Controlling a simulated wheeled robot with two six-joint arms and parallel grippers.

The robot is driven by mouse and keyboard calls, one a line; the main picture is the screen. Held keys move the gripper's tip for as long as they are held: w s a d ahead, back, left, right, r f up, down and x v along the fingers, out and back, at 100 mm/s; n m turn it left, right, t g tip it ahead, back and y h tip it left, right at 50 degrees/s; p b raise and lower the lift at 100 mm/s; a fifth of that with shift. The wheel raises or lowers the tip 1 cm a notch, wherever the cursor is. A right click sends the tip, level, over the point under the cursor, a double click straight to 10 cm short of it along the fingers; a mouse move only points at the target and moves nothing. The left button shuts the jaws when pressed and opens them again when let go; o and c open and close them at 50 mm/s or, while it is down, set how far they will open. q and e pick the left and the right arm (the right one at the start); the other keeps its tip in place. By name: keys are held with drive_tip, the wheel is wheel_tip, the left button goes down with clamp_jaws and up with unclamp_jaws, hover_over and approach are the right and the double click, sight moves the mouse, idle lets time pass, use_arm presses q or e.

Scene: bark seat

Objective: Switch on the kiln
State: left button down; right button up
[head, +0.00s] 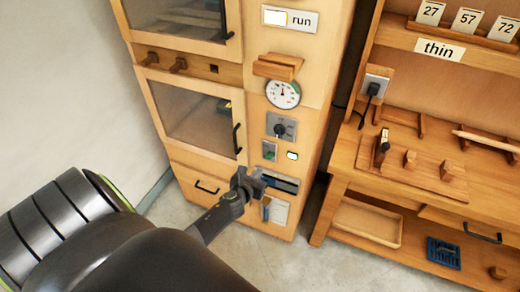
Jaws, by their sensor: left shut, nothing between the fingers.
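The kiln (315,60) is a tall wooden cabinet with two glass-fronted doors at its left. Its control column carries a round dial gauge (283,94), a grey plate with a dark knob (280,129), a small switch with green on it (269,150) and a small pale, glowing lamp (292,155). A "run" plate (290,18) with a bright white window is higher up. My left gripper (254,183) is shut and empty, in front of the column below the switch, near a dark slot (282,183). Whether it touches the kiln I cannot tell. My right gripper is out of view.
A wooden workbench (425,165) stands at the right, with a plugged socket (375,86), a "thin" label (439,49) and number cards above. A shallow tray (368,222) and a blue basket (443,253) sit below. Bare floor lies in front.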

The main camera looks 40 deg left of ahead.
use_arm(q)
drive_tip(key=shift+s+r+p, duration=0.3)
drive_tip(key=shift+s+r, duration=0.2)
idle(0.3)
drive_tip(key=s+d+f+n+g+b, duration=0.25)
drive_tip(key=s+f+n+g, duration=0.35)
drive_tip(key=s+f+n, duration=1.25)
drive_tip(key=s+d+f+n+g, duration=0.1)
drive_tip(key=s+f+n+g, duration=0.1)
drive_tip(key=s+f+n, duration=0.3)
drive_tip(key=s+d+f+n+g+h+b, duration=0.1)
drive_tip(key=s+f+n, duration=0.4)
drive_tip(key=s, duration=0.7)
drive_tip(key=s+d+f+n+g+h+b, duration=0.1)
drive_tip(key=s+d+f+n+g, duration=0.2)
drive_tip(key=s+f+n, duration=0.2)
drive_tip(key=s, duration=0.3)
drive_tip(key=shift+s+d, duration=0.15)
drive_tip(key=shift+s, duration=0.25)
